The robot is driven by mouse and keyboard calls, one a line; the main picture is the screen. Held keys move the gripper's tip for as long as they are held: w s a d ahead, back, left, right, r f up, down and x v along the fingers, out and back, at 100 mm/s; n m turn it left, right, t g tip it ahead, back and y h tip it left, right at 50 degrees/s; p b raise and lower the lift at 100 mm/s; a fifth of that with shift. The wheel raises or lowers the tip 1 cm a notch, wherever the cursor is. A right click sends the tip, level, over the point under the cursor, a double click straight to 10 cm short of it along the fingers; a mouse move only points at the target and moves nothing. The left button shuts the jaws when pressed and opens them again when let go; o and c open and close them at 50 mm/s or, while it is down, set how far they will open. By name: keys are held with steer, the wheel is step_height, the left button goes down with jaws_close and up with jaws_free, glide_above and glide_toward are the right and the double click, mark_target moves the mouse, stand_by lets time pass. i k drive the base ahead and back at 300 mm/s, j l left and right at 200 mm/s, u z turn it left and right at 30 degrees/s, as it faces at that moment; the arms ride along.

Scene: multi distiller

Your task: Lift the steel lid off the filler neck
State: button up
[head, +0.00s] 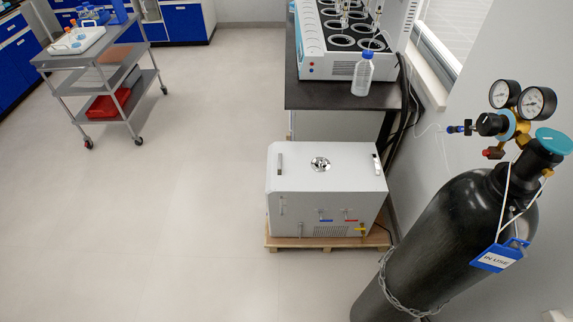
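A small round steel lid (320,163) sits on the top face of a white box-shaped unit (300,182), near the middle of that face. It looks like the cover of the filler neck; the neck itself is hidden or too small to make out. The unit has a handle on each side of its top and stands on a wooden pallet (272,241) on the floor. My gripper is not in this view.
A black gas cylinder (445,240) with gauges stands at the right, close to the unit. A dark bench (300,95) behind the unit bears the distiller (345,67) and a clear bottle (362,74). A steel cart (100,62) stands back left. The floor left of the unit is clear.

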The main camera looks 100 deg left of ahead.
mark_target(320, 164)
steer(key=u, duration=3.05)
steer(key=i+j+u, duration=0.2)
steer(key=j, duration=0.25)
steer(key=j+u, duration=0.2)
steer(key=j, duration=0.2)
steer(key=i+j+u, duration=0.35)
steer(key=i+j, duration=0.15)
steer(key=i+j+u, duration=0.35)
steer(key=i, duration=0.3)
steer(key=i+z, duration=0.35)
steer(key=i, duration=0.15)
steer(key=i+z, duration=0.4)
steer(key=i+j+z, duration=0.35)
steer(key=i, duration=0.25)
steer(key=i+l+z, duration=0.15)
steer(key=z, duration=0.25)
steer(key=i+z, duration=0.3)
steer(key=z, duration=0.15)
steer(key=i+z, duration=0.25)
steer(key=z, duration=0.15)
steer(key=i+j+z, duration=0.1)
steer(key=z, duration=0.35)
steer(key=i+j+z, duration=0.2)
steer(key=z, duration=0.2)
steer(key=i+j, duration=0.05)
steer(key=i, duration=0.05)
